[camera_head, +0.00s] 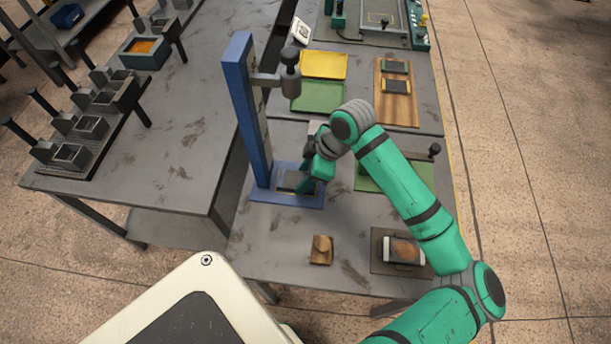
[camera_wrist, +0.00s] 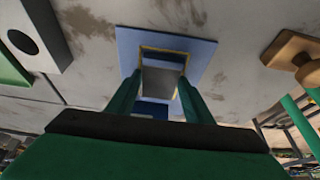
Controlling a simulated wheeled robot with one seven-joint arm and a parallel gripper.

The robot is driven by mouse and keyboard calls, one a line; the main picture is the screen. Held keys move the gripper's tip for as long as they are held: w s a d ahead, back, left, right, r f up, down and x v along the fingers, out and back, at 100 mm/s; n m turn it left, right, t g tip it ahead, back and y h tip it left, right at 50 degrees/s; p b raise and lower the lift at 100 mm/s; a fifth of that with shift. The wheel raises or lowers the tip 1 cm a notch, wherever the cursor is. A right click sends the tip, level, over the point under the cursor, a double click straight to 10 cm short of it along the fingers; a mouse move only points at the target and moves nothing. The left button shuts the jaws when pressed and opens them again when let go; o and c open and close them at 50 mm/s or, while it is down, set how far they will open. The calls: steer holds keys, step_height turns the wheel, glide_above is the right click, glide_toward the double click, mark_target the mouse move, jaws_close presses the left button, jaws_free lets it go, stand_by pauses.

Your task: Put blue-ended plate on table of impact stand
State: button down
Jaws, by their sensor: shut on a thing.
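The impact stand (camera_head: 252,120) is a tall blue post with a side arm and a dark weight above a blue base (camera_head: 268,197). Its table, a small square with a yellowish edge (camera_wrist: 180,52), shows on the blue base in the wrist view. My gripper (camera_wrist: 158,88) points down over that table. It is shut on the blue-ended plate (camera_wrist: 160,80), a grey plate with a blue part (camera_wrist: 152,108) between the fingers. The plate overlaps the table in the wrist view; I cannot tell whether they touch.
A yellow tray (camera_head: 324,64) and a green tray (camera_head: 318,97) lie behind the stand. A wooden block (camera_head: 321,250) and a dark board (camera_head: 382,262) with a pad lie in front. A green plate (camera_head: 368,180) is right of my gripper. A rack (camera_head: 100,130) stands left.

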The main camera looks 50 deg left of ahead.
steer(key=c, duration=0.9)
jaws_free()
steer(key=shift+f, duration=0.15)
steer(key=v, duration=1.2)
steer(key=shift+w, duration=0.15)
